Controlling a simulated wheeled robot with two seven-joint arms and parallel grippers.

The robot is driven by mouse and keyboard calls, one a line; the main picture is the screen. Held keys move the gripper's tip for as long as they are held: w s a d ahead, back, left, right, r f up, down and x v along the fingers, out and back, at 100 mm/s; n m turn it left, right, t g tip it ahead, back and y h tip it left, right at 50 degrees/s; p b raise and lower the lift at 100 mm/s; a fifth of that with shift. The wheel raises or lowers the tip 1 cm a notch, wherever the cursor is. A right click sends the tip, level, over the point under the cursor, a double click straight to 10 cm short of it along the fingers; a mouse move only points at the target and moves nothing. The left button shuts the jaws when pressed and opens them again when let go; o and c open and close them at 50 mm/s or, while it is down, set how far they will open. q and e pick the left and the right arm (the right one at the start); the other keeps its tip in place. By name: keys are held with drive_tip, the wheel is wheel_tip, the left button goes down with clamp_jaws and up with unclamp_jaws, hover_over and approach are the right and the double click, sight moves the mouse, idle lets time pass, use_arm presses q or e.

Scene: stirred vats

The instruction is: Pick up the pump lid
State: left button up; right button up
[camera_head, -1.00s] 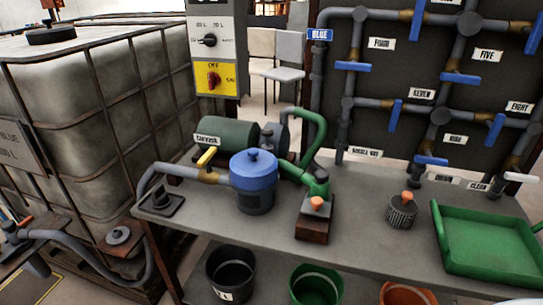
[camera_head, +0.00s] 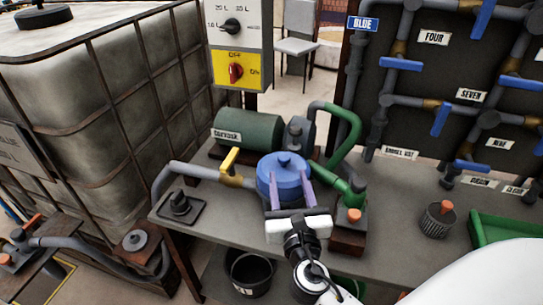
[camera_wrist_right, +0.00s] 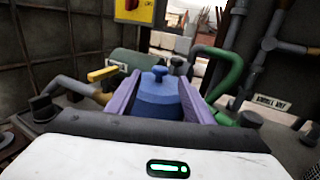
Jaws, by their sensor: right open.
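The blue pump lid (camera_head: 281,173) with a small knob on top sits on the pump on the grey bench. It also shows in the right wrist view (camera_wrist_right: 158,96), between the two purple fingers. My right gripper (camera_head: 287,190) is open, with one finger toward each side of the lid. I cannot tell whether the fingers touch it. The pump body below the lid is mostly hidden by my gripper in the head view. My left gripper is not in view.
A yellow-handled valve (camera_head: 230,163) stands left of the lid, and a green pipe (camera_head: 344,140) curves close on its right. A green motor (camera_head: 247,132) lies behind. A dark strainer (camera_head: 438,220) and a green tray (camera_head: 485,232) are further right on the bench.

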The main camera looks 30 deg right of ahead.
sight(285, 162)
drive_tip(key=x, duration=0.3)
drive_tip(key=shift+w+d+r, duration=0.1)
drive_tip(key=shift+w+d, duration=0.15)
drive_tip(key=shift+d, duration=0.05)
drive_tip(key=x, duration=0.4)
drive_tip(key=shift+w+p, duration=0.2)
drive_tip(key=shift+p, duration=0.2)
drive_tip(key=shift+w+d, duration=0.25)
drive_tip(key=shift+w, duration=0.2)
drive_tip(key=c, duration=1.1)
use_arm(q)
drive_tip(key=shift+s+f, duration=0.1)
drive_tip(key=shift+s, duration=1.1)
use_arm(e)
drive_tip(key=shift+c, duration=0.4)
